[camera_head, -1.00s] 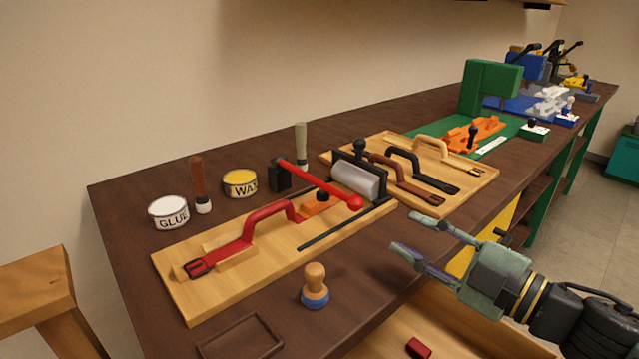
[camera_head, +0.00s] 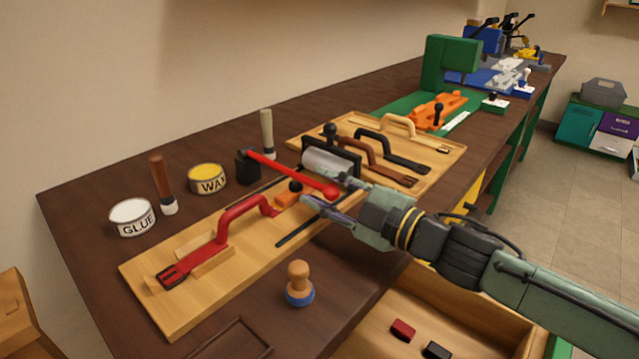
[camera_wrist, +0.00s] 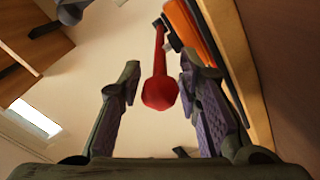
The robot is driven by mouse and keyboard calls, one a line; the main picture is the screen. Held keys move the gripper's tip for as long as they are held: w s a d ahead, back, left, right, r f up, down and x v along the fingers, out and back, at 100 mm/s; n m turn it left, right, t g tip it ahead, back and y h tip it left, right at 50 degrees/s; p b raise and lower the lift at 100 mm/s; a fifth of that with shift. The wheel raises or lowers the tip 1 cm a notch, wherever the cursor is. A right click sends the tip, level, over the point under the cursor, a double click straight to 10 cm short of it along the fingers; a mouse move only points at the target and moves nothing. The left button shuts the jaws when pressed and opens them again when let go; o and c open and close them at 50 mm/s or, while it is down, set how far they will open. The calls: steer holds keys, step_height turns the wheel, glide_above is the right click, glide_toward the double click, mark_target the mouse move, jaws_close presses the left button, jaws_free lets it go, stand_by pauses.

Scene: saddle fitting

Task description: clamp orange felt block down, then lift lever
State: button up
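The red lever (camera_head: 285,169) slants from a dark mount to a round ball end (camera_head: 332,191) above the wooden board (camera_head: 190,305). The orange felt block (camera_head: 287,200) lies on the board beneath the lever, at the end of a red strap, with a black knob by it. My gripper (camera_head: 322,190) is open, its fingers on either side of the ball end. In the wrist view the red ball (camera_wrist: 160,93) stands between the two fingers, with a gap on both sides. An orange strip, seemingly the block, shows at upper right there.
A second board (camera_head: 450,157) with straps lies behind. A glue can (camera_head: 133,218), a wax can (camera_head: 208,180) and upright handled tools stand at the left. A wooden stamp (camera_head: 299,284) stands in front. An open drawer (camera_head: 455,338) below holds small blocks.

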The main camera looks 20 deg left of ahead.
steer(key=shift+w+a, duration=0.2)
steer(key=shift+a, duration=0.45)
steer(key=shift+c, duration=0.3)
jaws_close()
steer(key=shift+f, duration=0.1)
